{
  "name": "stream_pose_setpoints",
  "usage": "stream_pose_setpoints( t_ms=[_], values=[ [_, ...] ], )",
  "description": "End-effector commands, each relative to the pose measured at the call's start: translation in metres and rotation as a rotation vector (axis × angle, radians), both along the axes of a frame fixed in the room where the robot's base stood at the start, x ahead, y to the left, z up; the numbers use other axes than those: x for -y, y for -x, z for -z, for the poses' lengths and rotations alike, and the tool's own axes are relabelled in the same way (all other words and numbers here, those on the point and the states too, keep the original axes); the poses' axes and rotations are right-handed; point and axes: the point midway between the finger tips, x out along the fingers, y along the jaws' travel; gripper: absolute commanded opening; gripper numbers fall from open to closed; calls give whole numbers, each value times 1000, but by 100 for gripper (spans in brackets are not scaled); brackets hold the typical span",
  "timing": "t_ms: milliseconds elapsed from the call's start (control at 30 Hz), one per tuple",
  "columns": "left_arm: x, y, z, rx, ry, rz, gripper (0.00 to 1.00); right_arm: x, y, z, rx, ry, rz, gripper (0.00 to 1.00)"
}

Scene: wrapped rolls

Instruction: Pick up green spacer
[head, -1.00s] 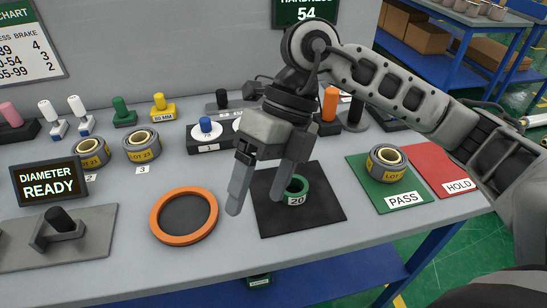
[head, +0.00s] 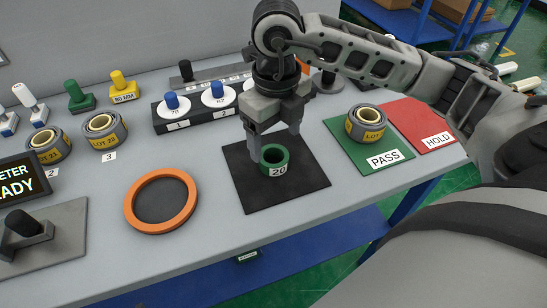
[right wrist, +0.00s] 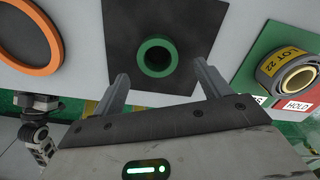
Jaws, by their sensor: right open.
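The green spacer (head: 275,160), a short ring labelled 20, stands on a black square mat (head: 305,187) on the bench. In the right wrist view the green spacer (right wrist: 157,57) shows from above with its dark hole. My right gripper (head: 274,146) is open, its fingers pointing down at the spacer's back edge and left side. In the right wrist view my right gripper's fingers (right wrist: 160,88) are apart, with the spacer just beyond and between their tips. I cannot tell whether they touch it. My left gripper is not in view.
An orange ring (head: 133,218) lies left of the mat. A wrapped roll (head: 366,124) sits on the green PASS mat (head: 352,148), beside the red HOLD mat (head: 408,115). A black stand with blue-knobbed discs (head: 215,111) stands behind. Two rolls (head: 103,131) are further left.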

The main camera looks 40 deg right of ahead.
Motion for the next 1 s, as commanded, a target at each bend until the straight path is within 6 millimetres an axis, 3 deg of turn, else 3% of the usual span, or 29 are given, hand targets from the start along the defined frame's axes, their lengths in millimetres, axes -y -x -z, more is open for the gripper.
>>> stream_pose_setpoints(
  t_ms=[333,633,800,1000],
  values=[
    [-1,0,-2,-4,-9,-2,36,-3,1,46,-5,0,0,76],
    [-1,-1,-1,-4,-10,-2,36,-3,0,51,-1,-1,-2,76],
    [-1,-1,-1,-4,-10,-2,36,-3,0,51,-1,-1,-2,29],
    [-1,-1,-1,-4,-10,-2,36,-3,0,50,0,-1,-1,28]
  ],
)
